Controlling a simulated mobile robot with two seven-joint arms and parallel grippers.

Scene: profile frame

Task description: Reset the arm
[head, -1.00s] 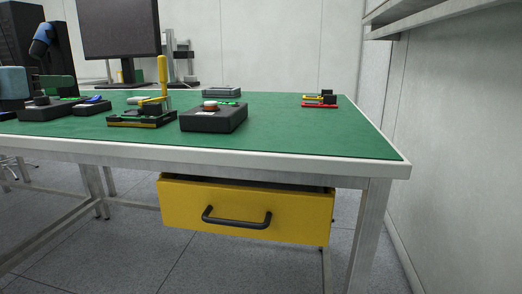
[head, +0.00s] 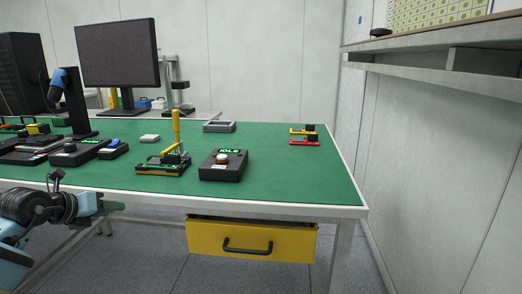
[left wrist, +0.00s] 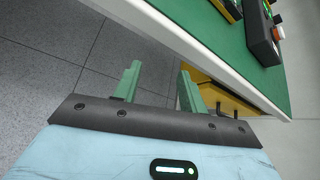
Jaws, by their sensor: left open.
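My left arm comes in at the lower left of the head view. Its left gripper (head: 112,207) is in front of the table's front edge, around the height of the tabletop edge, and holds nothing. In the left wrist view the two green fingers of the left gripper (left wrist: 158,75) stand apart with nothing between them, over the floor beside the white table edge. My right gripper is not in view.
A yellow drawer (head: 220,237) with a black handle hangs under the green table (head: 290,180). A shelf (head: 440,50) juts out at right.

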